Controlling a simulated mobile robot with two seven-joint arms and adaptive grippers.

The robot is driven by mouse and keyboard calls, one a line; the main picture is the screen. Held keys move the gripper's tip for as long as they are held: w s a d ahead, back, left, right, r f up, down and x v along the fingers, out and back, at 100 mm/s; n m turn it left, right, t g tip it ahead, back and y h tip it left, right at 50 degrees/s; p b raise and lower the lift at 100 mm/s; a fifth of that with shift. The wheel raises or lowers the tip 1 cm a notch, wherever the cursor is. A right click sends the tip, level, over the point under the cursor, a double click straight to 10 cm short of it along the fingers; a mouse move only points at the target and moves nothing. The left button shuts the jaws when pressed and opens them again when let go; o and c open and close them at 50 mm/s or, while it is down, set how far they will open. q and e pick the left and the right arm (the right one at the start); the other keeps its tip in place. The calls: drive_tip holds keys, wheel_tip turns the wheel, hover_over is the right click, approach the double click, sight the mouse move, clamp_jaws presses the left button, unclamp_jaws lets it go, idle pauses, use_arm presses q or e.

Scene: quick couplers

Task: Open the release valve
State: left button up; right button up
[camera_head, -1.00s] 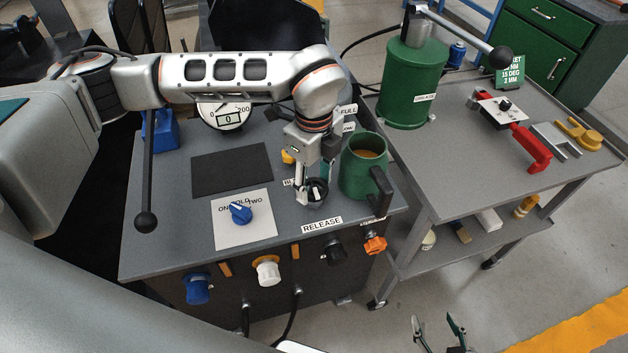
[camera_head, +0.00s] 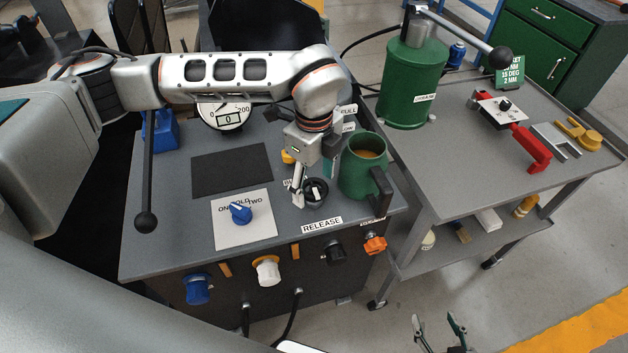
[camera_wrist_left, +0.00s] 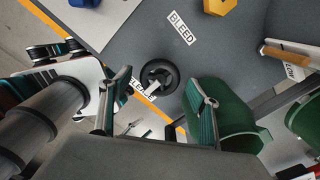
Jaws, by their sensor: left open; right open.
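The release valve is a round black knob (camera_head: 315,192) with a pale bar across its top, on the grey bench top behind the RELEASE label (camera_head: 322,225). My left gripper (camera_head: 316,181) points down above it, open and empty, one finger on each side. In the left wrist view the knob (camera_wrist_left: 159,77) lies between and beyond the two spread fingers (camera_wrist_left: 160,95), with a gap on both sides. I cannot tell exactly how far the bar is turned. My right gripper (camera_head: 439,330) shows at the bottom edge, open and empty, away from the bench.
A green mug (camera_head: 362,175) stands close right of the knob and the left gripper; it is near the right finger in the wrist view (camera_wrist_left: 235,115). A blue selector knob (camera_head: 241,212) sits to the left. A grey cart (camera_head: 455,170) with a green canister (camera_head: 412,85) is right.

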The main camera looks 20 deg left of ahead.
sight(314, 187)
use_arm(q)
wheel_tip(314, 187, up, 12)
idle(0.5)
idle(0.4)
